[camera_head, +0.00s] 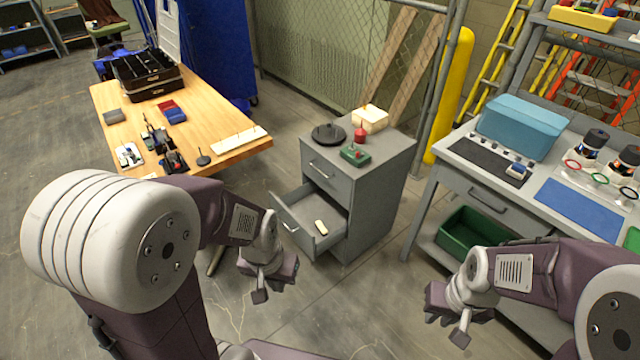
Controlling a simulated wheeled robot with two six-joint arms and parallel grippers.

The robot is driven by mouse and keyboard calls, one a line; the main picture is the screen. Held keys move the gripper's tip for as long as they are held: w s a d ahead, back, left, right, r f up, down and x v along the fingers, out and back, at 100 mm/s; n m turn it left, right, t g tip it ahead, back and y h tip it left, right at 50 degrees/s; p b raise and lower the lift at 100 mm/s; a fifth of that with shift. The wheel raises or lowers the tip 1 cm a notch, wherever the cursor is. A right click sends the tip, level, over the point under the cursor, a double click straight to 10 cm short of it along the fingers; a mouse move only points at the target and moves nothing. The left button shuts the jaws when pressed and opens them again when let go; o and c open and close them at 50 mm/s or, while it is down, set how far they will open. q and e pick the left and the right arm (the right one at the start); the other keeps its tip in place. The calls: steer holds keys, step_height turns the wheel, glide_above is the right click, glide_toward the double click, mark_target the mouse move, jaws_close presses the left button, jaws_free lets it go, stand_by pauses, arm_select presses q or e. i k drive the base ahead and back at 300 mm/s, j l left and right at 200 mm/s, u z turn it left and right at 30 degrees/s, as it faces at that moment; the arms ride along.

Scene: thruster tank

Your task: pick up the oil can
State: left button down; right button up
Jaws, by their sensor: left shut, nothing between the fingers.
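A small red can with a thin upright spout, which looks like the oil can (360,136), stands on top of the grey drawer cabinet (375,205). My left gripper (273,284) is shut and empty, low in front of the cabinet and apart from the can. My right gripper (448,320) is to the right of the cabinet, in front of the workbench, and also away from the can. Its fingers are too small and angled to tell whether they are open.
Around the can are a black round dish (327,133), a cream box (371,120) and a green item (355,156). A drawer (290,207) stands open toward my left gripper. A wooden table (205,105) is left; a workbench (455,180) with a blue case (520,125) is right.

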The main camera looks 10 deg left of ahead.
mark_target(360, 137)
steer(key=i+j, duration=0.45)
steer(key=i, duration=0.25)
steer(key=i+j+z, duration=0.1)
steer(key=i+j, duration=0.4)
steer(key=i, duration=0.2)
steer(key=i+j, duration=0.5)
steer(key=i, duration=0.2)
